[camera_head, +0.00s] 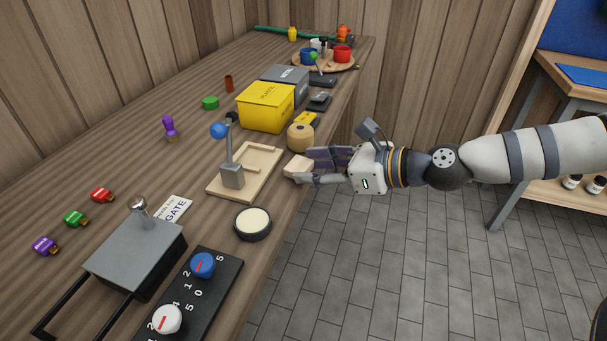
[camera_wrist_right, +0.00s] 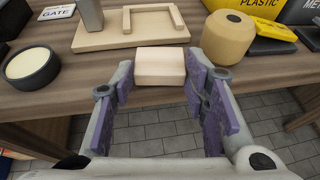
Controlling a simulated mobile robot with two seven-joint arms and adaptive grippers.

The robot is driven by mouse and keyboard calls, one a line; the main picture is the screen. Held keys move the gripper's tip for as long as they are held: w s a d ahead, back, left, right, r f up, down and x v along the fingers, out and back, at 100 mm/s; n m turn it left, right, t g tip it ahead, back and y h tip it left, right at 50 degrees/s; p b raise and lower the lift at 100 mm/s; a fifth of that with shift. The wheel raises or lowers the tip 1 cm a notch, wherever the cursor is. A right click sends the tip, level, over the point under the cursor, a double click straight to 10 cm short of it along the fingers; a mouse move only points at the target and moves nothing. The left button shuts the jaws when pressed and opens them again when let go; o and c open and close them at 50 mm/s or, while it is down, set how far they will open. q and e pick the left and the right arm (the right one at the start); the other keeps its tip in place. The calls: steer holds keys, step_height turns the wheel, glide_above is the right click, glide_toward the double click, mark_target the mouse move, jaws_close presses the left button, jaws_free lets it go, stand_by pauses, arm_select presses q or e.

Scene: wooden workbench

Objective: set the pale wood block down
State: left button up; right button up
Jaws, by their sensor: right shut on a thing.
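The pale wood block (camera_head: 297,166) is a small light cuboid at the bench's front edge, just right of the pale wooden board with raised strips (camera_head: 262,160). My right gripper (camera_head: 306,168) reaches in from the right and is shut on the block. In the right wrist view the block (camera_wrist_right: 160,66) sits between the fingertips (camera_wrist_right: 158,82), close to the bench edge. Whether its underside touches the bench cannot be told. My left gripper is not in view.
A round tan wooden piece (camera_head: 301,138) stands close behind the gripper. A blue-knobbed lever (camera_head: 231,173) stands on the board. A dark round dish (camera_head: 253,223) lies nearer. Yellow (camera_head: 265,106) and grey (camera_head: 286,82) bins stand farther back. Open floor lies beyond the edge.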

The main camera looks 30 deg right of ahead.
steer(key=shift+s+d+f, duration=0.15)
steer(key=shift+s+f, duration=0.1)
steer(key=shift+s, duration=0.15)
steer(key=shift+c, duration=0.3)
steer(key=shift+w, duration=0.15)
steer(key=shift+w+f, duration=0.1)
steer(key=shift+f, duration=0.15)
steer(key=shift+c, duration=0.2)
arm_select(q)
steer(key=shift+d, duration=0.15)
arm_select(e)
steer(key=o, duration=0.9)
steer(key=shift+r, duration=0.1)
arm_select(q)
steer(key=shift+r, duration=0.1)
arm_select(e)
steer(key=shift+o, duration=0.2)
steer(key=shift+r, duration=0.15)
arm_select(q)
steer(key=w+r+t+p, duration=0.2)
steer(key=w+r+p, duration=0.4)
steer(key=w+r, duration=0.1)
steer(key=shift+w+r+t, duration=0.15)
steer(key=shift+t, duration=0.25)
arm_select(e)
steer(key=v, duration=1.2)
steer(key=shift+f, duration=0.35)
